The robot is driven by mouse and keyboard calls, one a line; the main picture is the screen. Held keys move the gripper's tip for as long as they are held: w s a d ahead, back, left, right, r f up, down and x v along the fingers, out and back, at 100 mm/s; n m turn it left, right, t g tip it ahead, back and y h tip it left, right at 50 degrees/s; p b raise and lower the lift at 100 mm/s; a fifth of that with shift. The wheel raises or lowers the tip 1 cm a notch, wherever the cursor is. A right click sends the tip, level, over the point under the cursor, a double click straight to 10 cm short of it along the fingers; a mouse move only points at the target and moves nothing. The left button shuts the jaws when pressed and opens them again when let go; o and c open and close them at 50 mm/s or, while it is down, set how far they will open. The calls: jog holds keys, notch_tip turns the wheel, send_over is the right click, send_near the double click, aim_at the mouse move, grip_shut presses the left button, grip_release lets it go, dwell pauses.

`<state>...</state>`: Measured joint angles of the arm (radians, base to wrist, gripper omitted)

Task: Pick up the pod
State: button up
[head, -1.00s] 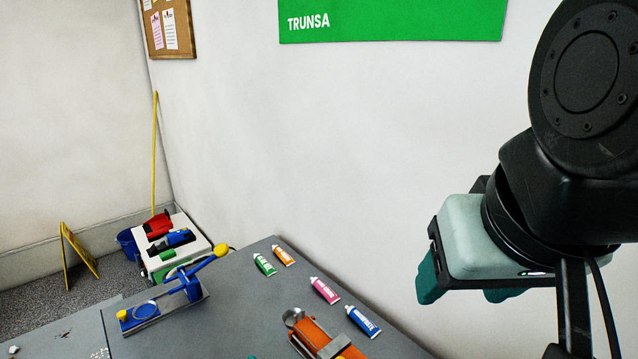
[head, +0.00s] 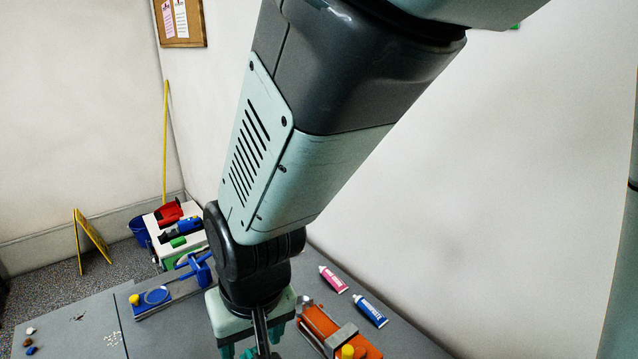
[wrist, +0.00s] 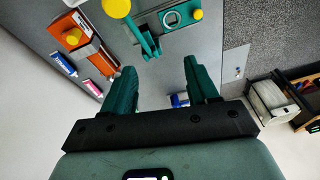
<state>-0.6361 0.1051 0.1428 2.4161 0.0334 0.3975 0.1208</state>
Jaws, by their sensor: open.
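I cannot tell for sure which thing is the pod. Small pieces lie on the grey table's left part in the head view: a brown piece (head: 28,341) and a blue piece (head: 30,351), with a pale one beside them. My gripper (head: 248,350) hangs low over the table, well right of these pieces, between the blue press and the orange device. In the wrist view my gripper (wrist: 160,67) has its two green fingers apart, with nothing held between them. My arm hides part of the table behind it.
A pink tube (head: 333,279) and a blue tube (head: 370,310) lie near the wall. The grey table (head: 70,325) has bare room at left.

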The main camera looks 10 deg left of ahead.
jog(key=s+a+f+n+g+h, duration=0.2)
jog(key=s+f+n, duration=0.6)
jog(key=s+f, duration=0.75)
jog(key=shift+w+a+f, duration=0.1)
jog(key=shift+w+f, duration=0.1)
jog(key=shift+f, duration=1.65)
jog(key=shift+w+f, duration=0.15)
jog(key=shift+f, duration=1.65)
jog(key=shift+w+a+f, duration=0.1)
jog(key=shift+w+f, duration=0.1)
jog(key=shift+f, duration=1.65)
jog(key=c, duration=0.9)
